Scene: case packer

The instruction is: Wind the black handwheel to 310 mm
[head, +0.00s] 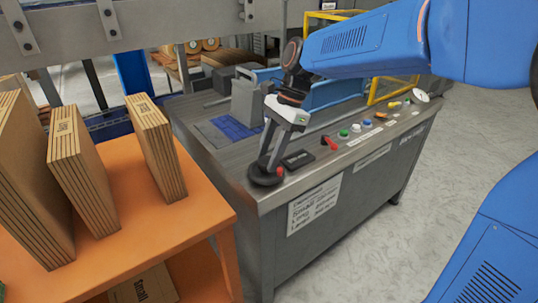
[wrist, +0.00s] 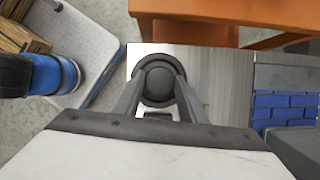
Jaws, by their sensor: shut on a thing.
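The black handwheel (head: 264,177) sits on the near left corner of the grey machine top. My gripper (head: 269,162) reaches down onto it from above, with its two fingers on either side of the wheel's hub. In the wrist view the round black handwheel (wrist: 158,85) lies between my fingertips (wrist: 158,73), and the fingers are shut on it. A small dark box (head: 297,160), perhaps a readout, sits just right of the handwheel. No figure on it can be read. Part of the wheel is hidden by my fingers.
A red lever (head: 329,143) and several coloured buttons (head: 356,128) line the machine's front edge. A dial gauge (head: 421,95) stands at the far end. An orange table (head: 150,248) with upright cardboard stacks (head: 158,147) is close on the left.

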